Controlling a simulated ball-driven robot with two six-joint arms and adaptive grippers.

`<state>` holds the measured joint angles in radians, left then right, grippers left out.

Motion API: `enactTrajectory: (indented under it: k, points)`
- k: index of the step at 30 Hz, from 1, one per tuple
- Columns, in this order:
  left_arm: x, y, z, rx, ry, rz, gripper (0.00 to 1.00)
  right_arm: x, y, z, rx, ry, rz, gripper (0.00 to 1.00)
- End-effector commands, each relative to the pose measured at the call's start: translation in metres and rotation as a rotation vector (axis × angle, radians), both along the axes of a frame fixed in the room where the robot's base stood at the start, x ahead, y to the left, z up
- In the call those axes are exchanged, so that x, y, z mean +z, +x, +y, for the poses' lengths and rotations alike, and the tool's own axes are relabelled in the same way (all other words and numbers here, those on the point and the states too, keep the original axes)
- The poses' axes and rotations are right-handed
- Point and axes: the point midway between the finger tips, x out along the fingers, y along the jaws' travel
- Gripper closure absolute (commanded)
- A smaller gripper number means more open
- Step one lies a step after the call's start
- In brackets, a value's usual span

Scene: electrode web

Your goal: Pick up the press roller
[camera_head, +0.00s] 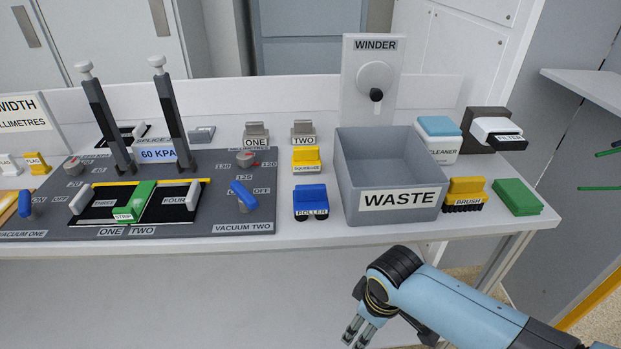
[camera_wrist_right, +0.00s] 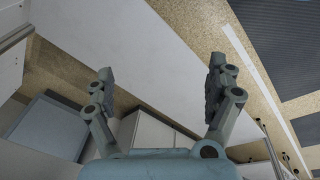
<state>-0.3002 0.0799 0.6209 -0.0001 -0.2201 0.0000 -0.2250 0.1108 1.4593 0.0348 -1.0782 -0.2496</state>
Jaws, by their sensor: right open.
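The press roller (camera_head: 311,201) is a blue block labelled ROLLER with dark wheels under it. It sits upright on the white bench near the front edge, just left of the waste bin. My right gripper (camera_head: 356,335) is in front of the bench and below its top, to the lower right of the roller and apart from it. In the right wrist view the gripper (camera_wrist_right: 160,85) has its fingers spread, with nothing between them. The roller does not show in the right wrist view. My left gripper is not in view.
The grey WASTE bin (camera_head: 366,190) stands right of the roller. A yellow squeegee (camera_head: 306,158) sits behind it. The dark panel (camera_head: 225,215) with a blue lever (camera_head: 243,195) lies to its left. A brush (camera_head: 465,192) and green block (camera_head: 517,197) are farther right.

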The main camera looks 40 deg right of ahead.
Motion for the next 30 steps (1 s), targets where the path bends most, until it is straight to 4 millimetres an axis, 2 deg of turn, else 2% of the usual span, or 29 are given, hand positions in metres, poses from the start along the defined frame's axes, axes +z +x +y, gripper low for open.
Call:
enactTrajectory:
  k: [1,3,9,15,21,26,30]
  points:
    - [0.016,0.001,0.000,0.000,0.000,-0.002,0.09,0.043,0.016,0.002,0.026,-0.003,-0.010,0.12]
    - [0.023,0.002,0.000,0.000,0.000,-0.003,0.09,0.081,0.029,0.005,0.057,-0.005,-0.012,0.12]
    - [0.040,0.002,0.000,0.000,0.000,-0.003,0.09,0.165,0.046,0.010,0.124,-0.014,-0.018,0.12]
    - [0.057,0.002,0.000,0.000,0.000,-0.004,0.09,0.237,0.050,0.015,0.181,-0.023,-0.023,0.12]
    - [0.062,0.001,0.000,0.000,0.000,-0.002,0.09,0.267,0.079,0.014,0.306,-0.033,0.016,0.12]
    - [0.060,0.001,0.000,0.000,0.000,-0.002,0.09,0.265,0.106,0.010,0.399,-0.032,0.055,0.12]
    - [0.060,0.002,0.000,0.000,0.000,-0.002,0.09,0.271,0.136,0.007,0.500,-0.026,0.092,0.12]
